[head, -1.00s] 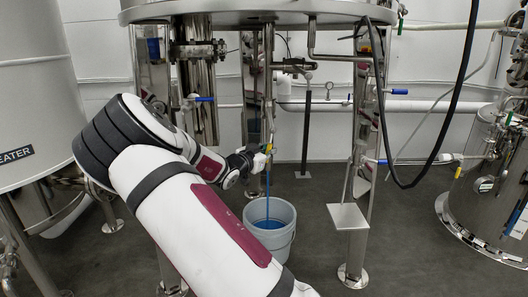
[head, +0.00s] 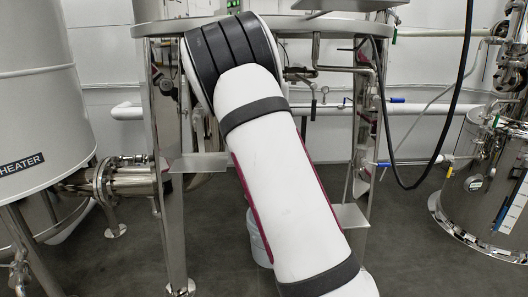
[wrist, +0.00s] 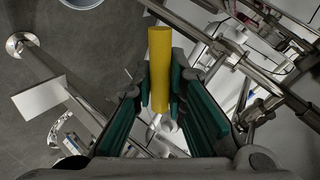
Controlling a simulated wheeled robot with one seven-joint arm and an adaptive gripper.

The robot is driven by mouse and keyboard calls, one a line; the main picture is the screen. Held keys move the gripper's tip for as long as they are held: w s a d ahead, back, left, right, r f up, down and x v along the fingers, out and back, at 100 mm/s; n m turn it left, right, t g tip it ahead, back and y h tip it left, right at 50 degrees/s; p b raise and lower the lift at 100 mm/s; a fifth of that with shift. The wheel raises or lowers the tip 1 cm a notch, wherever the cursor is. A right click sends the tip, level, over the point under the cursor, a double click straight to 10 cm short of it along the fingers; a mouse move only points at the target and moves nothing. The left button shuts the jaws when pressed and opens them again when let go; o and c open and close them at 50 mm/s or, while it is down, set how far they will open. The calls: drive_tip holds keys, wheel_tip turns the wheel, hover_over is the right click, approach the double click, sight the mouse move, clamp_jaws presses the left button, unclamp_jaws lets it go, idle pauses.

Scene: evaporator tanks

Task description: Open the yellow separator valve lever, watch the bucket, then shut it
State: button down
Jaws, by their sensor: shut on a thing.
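The yellow valve lever (wrist: 160,48) shows as a yellow cylinder in the wrist view, between the teal pads of my gripper (wrist: 161,84), which is shut on it. In the head view my raised white arm hides the gripper, the lever and the valve. The pale bucket (head: 258,242) stands on the floor below, mostly behind my arm. Only a sliver of its side shows, and its contents are hidden. Part of the bucket's rim (wrist: 82,3) is at the top edge of the wrist view. Whether liquid is flowing cannot be seen.
The steel tank stand's leg (head: 170,200) is left of my arm, and another leg with a flat plate (head: 352,215) is to the right. A white heater tank (head: 40,90) stands at the left, a steel vessel (head: 475,190) at the right. Floor is clear at front right.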

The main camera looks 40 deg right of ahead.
drive_tip(key=shift+w+a+r+m+t+y+b, duration=0.15)
drive_tip(key=shift+r+m+t+y+b, duration=0.2)
drive_tip(key=shift+r+m+y+b, duration=0.35)
drive_tip(key=shift+a+r+m+t+y+b, duration=0.15)
drive_tip(key=shift+r+m+t+y+b, duration=0.2)
drive_tip(key=shift+r+m+y+b, duration=0.3)
drive_tip(key=c, duration=1.6)
unclamp_jaws()
drive_tip(key=shift+v, duration=5.95)
drive_tip(key=shift+d, duration=0.1)
